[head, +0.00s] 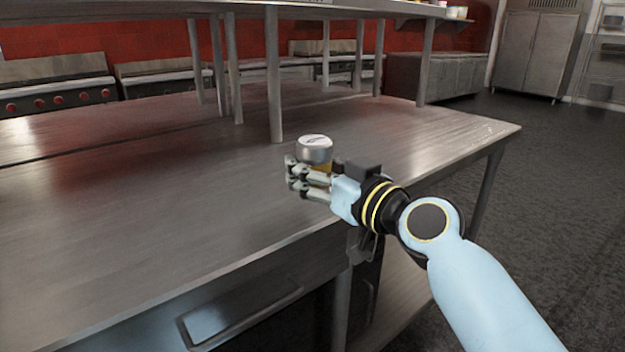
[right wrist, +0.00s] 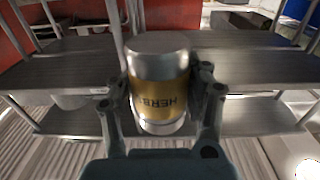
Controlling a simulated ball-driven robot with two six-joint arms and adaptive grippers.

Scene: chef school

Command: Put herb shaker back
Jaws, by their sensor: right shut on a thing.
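The herb shaker (head: 314,147) has a silver lid and a yellow-gold body. In the right wrist view the shaker (right wrist: 158,85) shows a gold label with dark "HERB" lettering, upside down in that picture. My right gripper (head: 304,178) is shut on the shaker, with one finger on each side of its body. The shaker looks upright, at or just above the steel worktop (head: 150,200); I cannot tell whether its base touches. The fingers hide its lower part in the head view. My left gripper is not in view.
A raised steel shelf (head: 330,8) stands on several posts (head: 274,80) along the back of the worktop. A drawer with a handle (head: 240,318) is below the front edge. Stoves (head: 60,90) stand behind. The worktop's left and right parts are clear.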

